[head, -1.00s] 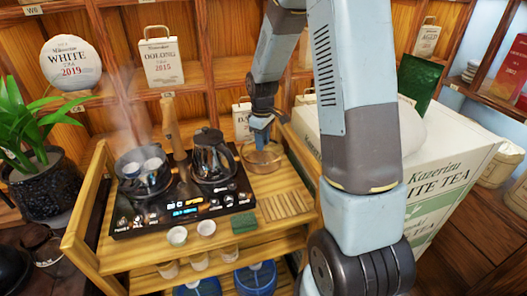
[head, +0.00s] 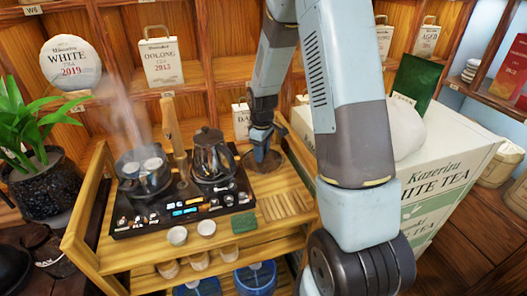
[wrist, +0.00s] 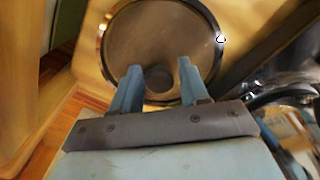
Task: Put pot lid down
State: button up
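The round glass pot lid (wrist: 160,38) has a metal rim and a dark knob (wrist: 159,78). In the head view the lid (head: 248,164) lies flat on the cart's top, right of the kettle. My gripper (head: 262,157) is over it, pointing down. In the wrist view my gripper (wrist: 157,72) is open, its two blue fingers on either side of the knob. A gap shows at the right finger. The pot (head: 145,178) is uncovered on the left burner, with pale cups in it and steam rising.
A kettle (head: 212,160) stands on the right burner of the black hob (head: 130,222), left of my gripper. A slatted wooden rack (head: 284,206) and a green sponge (head: 243,223) lie in front. A large white tea box (head: 440,165) stands right.

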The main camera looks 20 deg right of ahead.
jog(key=shift+o, duration=0.9)
jog(key=s+r+m+t, duration=0.1)
jog(key=s+r, duration=0.2)
jog(key=r, duration=0.7)
jog(key=s+r+m, duration=0.1)
jog(key=s+r, duration=0.2)
jog(key=r, duration=0.8)
jog(key=s+r+m+t, duration=0.2)
jog(key=s+r, duration=0.3)
jog(key=s, duration=0.6)
jog(key=s+r+m+t, duration=0.2)
jog(key=s+r+m, duration=0.3)
jog(key=s, duration=0.6)
jog(key=shift+d+r+t, duration=0.2)
jog(key=shift+r+t, duration=0.1)
jog(key=shift+r, duration=0.25)
